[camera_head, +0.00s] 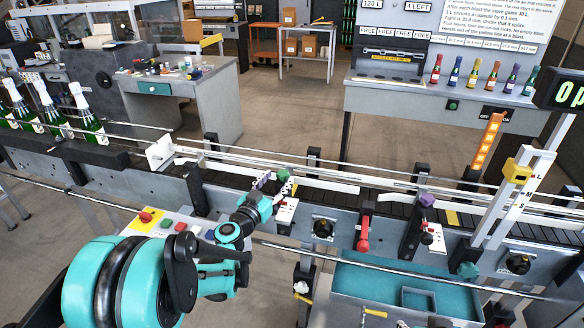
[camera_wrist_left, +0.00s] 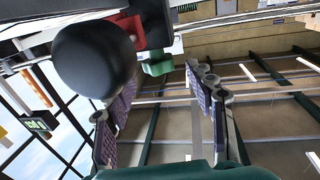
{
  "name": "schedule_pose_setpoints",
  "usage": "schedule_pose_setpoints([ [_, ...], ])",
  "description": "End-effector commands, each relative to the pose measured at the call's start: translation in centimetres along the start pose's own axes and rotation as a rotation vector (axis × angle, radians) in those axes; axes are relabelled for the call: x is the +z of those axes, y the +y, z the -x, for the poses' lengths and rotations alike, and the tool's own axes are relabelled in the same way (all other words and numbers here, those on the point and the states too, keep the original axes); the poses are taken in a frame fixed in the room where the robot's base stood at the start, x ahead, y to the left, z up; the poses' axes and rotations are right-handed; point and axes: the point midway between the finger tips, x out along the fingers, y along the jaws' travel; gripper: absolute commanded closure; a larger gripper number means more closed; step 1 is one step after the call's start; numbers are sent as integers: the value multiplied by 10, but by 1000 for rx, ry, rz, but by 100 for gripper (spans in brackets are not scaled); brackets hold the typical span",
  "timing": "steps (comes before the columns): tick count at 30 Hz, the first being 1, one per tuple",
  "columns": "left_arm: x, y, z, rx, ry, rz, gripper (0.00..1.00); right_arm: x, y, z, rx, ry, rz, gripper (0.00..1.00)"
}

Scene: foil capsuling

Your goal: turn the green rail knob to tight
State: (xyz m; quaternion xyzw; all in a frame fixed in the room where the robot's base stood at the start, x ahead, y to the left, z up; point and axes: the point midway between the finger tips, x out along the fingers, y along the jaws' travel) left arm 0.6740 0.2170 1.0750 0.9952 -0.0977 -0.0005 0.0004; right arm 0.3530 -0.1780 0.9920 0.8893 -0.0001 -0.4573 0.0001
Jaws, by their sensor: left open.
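The green rail knob (camera_head: 283,174) sits by the guide rail on the near side of the conveyor, above a small white scale plate (camera_head: 286,212). My left gripper (camera_head: 275,187) reaches up to it from below left, its fingers open, with the knob near the fingertips. In the left wrist view the green knob (camera_wrist_left: 157,66) shows beyond and between the open, purple-padded fingers (camera_wrist_left: 160,85). I cannot tell whether they touch it. A black ball (camera_wrist_left: 95,62) covers part of the left finger there. My right gripper is not in view.
A purple knob (camera_head: 427,200) and a red handle (camera_head: 363,236) stand further right along the conveyor. Green bottles (camera_head: 88,118) stand on the belt at left. A control box with a red button (camera_head: 146,216) lies left of my arm. A teal tray (camera_head: 360,282) is below right.

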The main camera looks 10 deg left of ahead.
Motion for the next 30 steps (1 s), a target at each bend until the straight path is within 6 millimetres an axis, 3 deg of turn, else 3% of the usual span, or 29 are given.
schedule_pose_setpoints([
  [15,1,0,-71,0,1,-1,45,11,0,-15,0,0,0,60],
  [26,0,0,-77,0,1,-1,45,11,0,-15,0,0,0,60],
  [30,0,0,-77,0,1,-1,82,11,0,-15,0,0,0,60],
])
